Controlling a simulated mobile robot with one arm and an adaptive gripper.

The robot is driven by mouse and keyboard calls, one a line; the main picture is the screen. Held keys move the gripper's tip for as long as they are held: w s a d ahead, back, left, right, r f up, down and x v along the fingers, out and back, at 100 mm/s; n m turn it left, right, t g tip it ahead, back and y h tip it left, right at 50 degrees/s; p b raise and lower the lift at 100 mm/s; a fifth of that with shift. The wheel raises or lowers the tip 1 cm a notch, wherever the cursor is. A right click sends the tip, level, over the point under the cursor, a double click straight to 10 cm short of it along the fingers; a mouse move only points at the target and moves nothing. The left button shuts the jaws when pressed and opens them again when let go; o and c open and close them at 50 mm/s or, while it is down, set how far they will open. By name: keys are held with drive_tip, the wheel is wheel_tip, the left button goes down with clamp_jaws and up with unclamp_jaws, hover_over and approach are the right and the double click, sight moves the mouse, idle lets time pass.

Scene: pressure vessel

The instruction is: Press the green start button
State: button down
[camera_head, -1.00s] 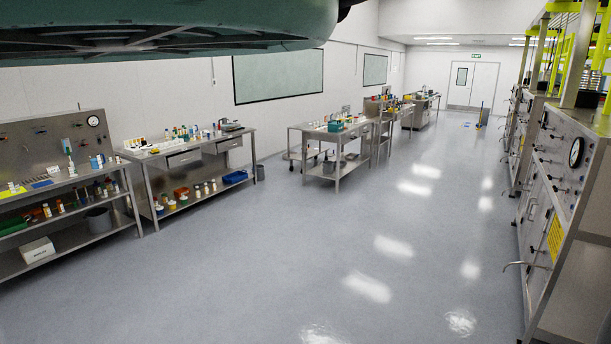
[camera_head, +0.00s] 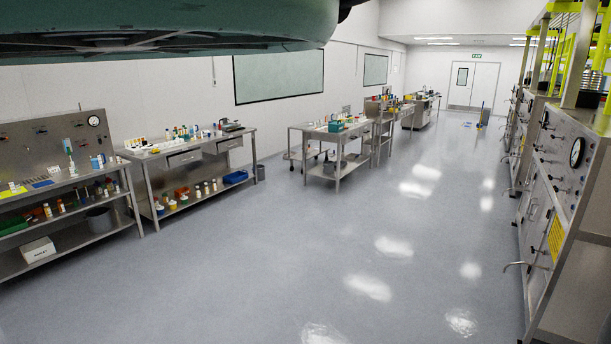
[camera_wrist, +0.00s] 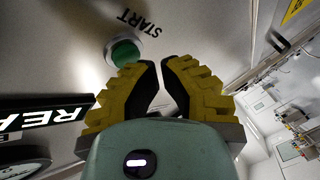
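The green start button (camera_wrist: 124,54) shows in the wrist view, left of centre near the top. It is round, in a pale ring on a light panel, with the black word START beside it at its upper right. My gripper (camera_wrist: 160,62) has yellow stepped fingers with black inner pads. The fingertips are almost together, with a narrow empty gap between them. They show just right of the button, and the left finger overlaps its lower right edge in the picture. I cannot tell whether they touch it. In the head view neither the button nor my gripper shows.
In the wrist view, a black label (camera_wrist: 40,116) and a round gauge (camera_wrist: 22,165) are at lower left. In the head view, an equipment panel with a gauge (camera_head: 577,152) stands at right. Steel benches (camera_head: 190,150) line the left. The floor (camera_head: 300,250) between is clear.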

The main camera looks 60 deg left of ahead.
drive_tip(key=shift+d, duration=0.1)
idle(0.5)
drive_tip(key=shift+w+d, duration=0.15)
drive_tip(key=shift+d, duration=0.15)
drive_tip(key=shift+a, duration=0.15)
drive_tip(key=shift+a+b, duration=0.25)
drive_tip(key=shift+b, duration=0.05)
idle(0.3)
